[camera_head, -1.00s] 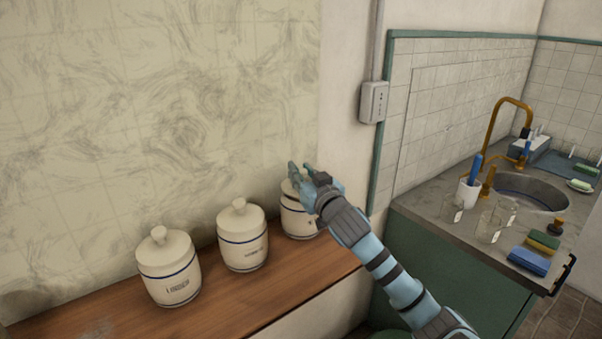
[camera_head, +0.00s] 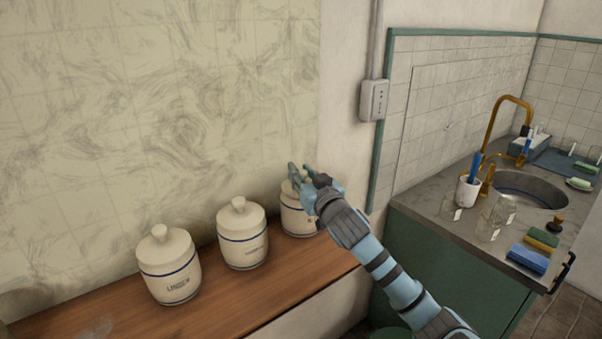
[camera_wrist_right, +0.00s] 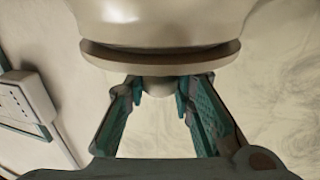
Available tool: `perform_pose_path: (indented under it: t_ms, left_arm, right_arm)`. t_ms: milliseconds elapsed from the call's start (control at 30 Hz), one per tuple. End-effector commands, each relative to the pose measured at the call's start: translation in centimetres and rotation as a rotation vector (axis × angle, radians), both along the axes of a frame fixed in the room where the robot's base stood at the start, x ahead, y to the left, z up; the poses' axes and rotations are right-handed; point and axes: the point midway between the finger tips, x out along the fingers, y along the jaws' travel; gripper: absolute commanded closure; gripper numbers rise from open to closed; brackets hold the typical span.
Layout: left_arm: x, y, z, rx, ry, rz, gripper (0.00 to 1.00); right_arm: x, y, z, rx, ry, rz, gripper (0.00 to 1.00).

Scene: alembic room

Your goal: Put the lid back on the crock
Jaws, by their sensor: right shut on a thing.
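The right-hand cream crock (camera_head: 296,221) stands on the wooden shelf, with a dark blue line around it. Its lid (camera_head: 288,189) is at its top, partly hidden by my right gripper (camera_head: 302,176). In the right wrist view the picture is inverted: the crock (camera_wrist_right: 160,18) is above, the lid (camera_wrist_right: 160,63) below it, and the knob (camera_wrist_right: 158,87) lies between the fingertips. My right gripper is shut on the lid's knob. A dark band shows between lid and crock; I cannot tell whether they touch. My left gripper is not in view.
Two similar lidded crocks, a middle one (camera_head: 242,238) and a left one (camera_head: 168,268), stand in line on the wooden shelf (camera_head: 255,294). The wall is close behind. At right is a counter with a sink (camera_head: 530,190), glasses and sponges.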

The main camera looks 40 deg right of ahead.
Motion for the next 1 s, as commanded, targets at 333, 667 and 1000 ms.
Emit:
perform_pose_path:
  t_ms: [333, 667, 1000]
  left_arm:
    - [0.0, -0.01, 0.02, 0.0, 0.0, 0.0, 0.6]
    - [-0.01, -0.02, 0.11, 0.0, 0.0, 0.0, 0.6]
    - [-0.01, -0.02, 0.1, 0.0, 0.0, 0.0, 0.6]
  right_arm:
    - [-0.01, 0.01, 0.02, 0.0, -0.001, 0.001, 1.0]
    - [-0.01, 0.04, -0.37, 0.0, -0.001, 0.001, 1.0]
    - [-0.02, 0.03, -0.35, 0.0, -0.001, 0.001, 0.6]
